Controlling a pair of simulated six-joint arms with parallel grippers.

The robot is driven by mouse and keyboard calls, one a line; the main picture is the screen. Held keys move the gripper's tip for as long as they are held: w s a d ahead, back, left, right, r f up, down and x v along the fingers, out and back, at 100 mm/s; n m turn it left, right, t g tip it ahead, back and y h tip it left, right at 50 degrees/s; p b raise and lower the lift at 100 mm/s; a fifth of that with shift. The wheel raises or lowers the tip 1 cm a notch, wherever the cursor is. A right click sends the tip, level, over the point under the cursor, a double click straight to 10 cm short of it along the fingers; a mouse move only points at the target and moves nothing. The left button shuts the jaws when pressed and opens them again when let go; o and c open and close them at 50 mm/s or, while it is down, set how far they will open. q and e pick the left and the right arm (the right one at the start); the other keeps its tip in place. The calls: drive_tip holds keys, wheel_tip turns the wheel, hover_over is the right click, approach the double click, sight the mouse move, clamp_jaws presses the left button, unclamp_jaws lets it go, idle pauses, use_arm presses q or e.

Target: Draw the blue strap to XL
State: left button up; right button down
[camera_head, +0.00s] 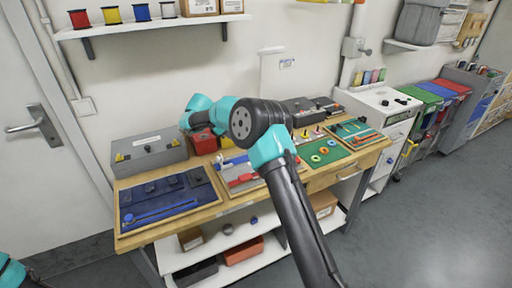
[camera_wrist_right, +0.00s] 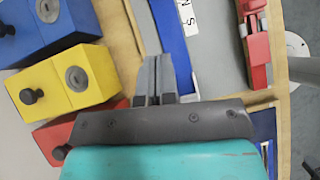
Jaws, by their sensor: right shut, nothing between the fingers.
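The blue strap (camera_wrist_right: 171,35) shows in the right wrist view as a long band on a grey board (camera_wrist_right: 222,50). A white label strip with black letters (camera_wrist_right: 188,14) lies along its right side; I can read S and part of another letter, but no XL. My right gripper (camera_wrist_right: 156,62) is shut and empty, its fingertips at the strap's left edge; I cannot tell whether they touch it. A red strap with a red buckle (camera_wrist_right: 255,45) lies to the right. In the head view my right arm hides the fingers and part of the board. Only part of my left arm shows there, without its gripper.
Blue, yellow (camera_wrist_right: 85,78) and red boxes with knobs stand left of my right gripper. On the bench (camera_head: 230,207) are a blue tray (camera_head: 165,203), a grey case (camera_head: 150,152) and a green mat (camera_head: 320,153). A shelf with spools hangs above.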

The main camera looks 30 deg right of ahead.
idle(0.3)
drive_tip(key=x, duration=1)
drive_tip(key=shift+s+d+f, duration=0.1)
drive_tip(key=shift+d+f, duration=0.05)
drive_tip(key=shift+d, duration=0.45)
drive_tip(key=shift+s+d+f, duration=0.1)
drive_tip(key=shift+d, duration=0.5)
drive_tip(key=shift+s+d+f, duration=0.15)
drive_tip(key=shift+d+f, duration=0.05)
drive_tip(key=shift+d, duration=0.5)
drive_tip(key=shift+d, duration=0.15)
drive_tip(key=shift+s+d, duration=0.1)
drive_tip(key=shift+d, duration=1.45)
